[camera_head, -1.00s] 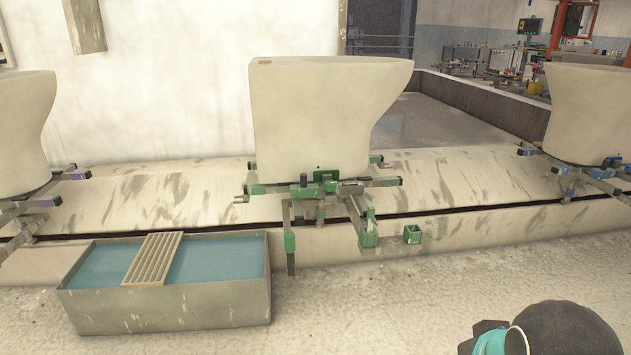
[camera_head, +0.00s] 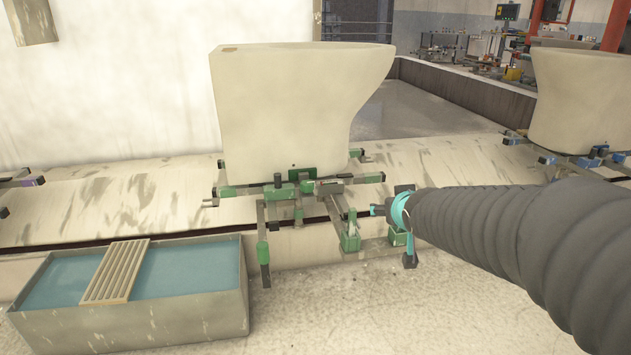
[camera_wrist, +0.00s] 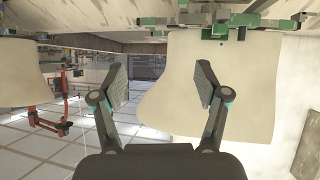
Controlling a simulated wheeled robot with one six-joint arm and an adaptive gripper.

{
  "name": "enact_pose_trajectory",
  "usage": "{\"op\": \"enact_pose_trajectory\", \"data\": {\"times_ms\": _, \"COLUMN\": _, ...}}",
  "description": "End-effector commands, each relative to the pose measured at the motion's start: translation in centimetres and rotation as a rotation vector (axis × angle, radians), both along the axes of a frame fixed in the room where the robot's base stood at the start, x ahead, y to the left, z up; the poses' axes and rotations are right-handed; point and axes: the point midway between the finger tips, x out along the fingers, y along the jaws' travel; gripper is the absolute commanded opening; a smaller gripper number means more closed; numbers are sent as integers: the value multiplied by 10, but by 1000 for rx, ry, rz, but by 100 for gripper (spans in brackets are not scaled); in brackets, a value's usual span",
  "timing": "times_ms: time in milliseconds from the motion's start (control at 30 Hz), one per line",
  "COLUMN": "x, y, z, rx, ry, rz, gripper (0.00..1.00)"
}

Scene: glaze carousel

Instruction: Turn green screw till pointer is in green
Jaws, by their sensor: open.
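A carrier with green fittings (camera_head: 229,190) stands on the ledge under a pale, unglazed ceramic piece (camera_head: 290,105). A green bracket (camera_head: 350,241) hangs at its lower right. A small green box (camera_head: 397,238) beside it is partly hidden by my gripper. I cannot make out which part is the green screw, nor the pointer and its green zone. My gripper (camera_head: 381,210) is at the right of the carrier, apparently empty. In the wrist view my gripper (camera_wrist: 160,82) has its fingers wide apart, with the ceramic piece (camera_wrist: 225,95) beyond and green fittings (camera_wrist: 215,20) at the top.
A grey trough (camera_head: 140,325) of blue liquid with a slatted rack (camera_head: 116,272) stands at the lower left. Another ceramic piece (camera_head: 578,100) on a blue-fitted carrier is at the right. The floor in front of the carrier is open.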

Motion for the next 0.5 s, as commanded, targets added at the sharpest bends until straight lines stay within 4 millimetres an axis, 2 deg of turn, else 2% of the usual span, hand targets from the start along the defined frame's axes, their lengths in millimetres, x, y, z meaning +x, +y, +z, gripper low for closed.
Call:
{"op": "enact_pose_trajectory", "data": {"times_ms": 33, "x": 23, "y": 8, "z": -9, "rx": 4, "ry": -30, "rz": 22, "gripper": 74}}
{"op": "enact_pose_trajectory", "data": {"times_ms": 200, "x": 87, "y": 41, "z": -27, "rx": 34, "ry": -165, "rz": 105, "gripper": 74}}
{"op": "enact_pose_trajectory", "data": {"times_ms": 400, "x": 145, "y": 86, "z": -60, "rx": 97, "ry": -310, "rz": 223, "gripper": 74}}
{"op": "enact_pose_trajectory", "data": {"times_ms": 500, "x": 165, "y": 109, "z": -79, "rx": 137, "ry": -373, "rz": 282, "gripper": 74}}
